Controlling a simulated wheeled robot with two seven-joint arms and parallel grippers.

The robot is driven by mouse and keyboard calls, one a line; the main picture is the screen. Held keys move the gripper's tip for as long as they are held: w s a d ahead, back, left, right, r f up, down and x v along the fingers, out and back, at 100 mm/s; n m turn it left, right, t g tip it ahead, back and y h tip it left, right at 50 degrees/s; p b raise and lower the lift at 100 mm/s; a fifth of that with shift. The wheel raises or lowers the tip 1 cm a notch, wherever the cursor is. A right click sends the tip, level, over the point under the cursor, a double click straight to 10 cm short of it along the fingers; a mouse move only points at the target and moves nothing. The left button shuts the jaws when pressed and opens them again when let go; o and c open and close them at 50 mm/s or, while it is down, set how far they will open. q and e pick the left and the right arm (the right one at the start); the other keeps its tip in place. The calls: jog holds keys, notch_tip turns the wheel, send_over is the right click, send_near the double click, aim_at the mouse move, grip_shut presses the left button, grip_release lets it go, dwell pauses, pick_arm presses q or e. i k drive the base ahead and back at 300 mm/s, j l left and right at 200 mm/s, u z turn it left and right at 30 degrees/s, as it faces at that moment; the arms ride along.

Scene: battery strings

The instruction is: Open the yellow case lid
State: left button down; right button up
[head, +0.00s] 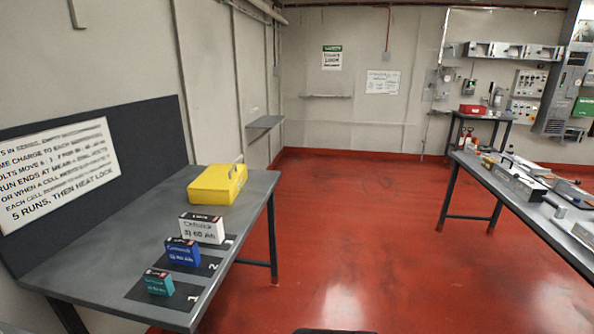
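The yellow case (217,184) sits at the far right part of the grey table on the left, in the head view. Its lid looks shut, and a grey handle shows at its upper right. Neither of my grippers is in view. The case stands well ahead and to the left, with nothing touching it.
On the same grey table (92,268) stand a white box (202,229), a blue box (182,252) and a teal box (158,283), on dark numbered mats. A workbench (487,178) with tools is at right. The red floor (345,220) between is clear.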

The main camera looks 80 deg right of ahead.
aim_at(218, 177)
jog(key=z, duration=1.8)
jog(key=i+l, duration=0.2)
jog(key=l, duration=0.15)
jog(key=i+l, duration=0.15)
jog(key=l, duration=0.15)
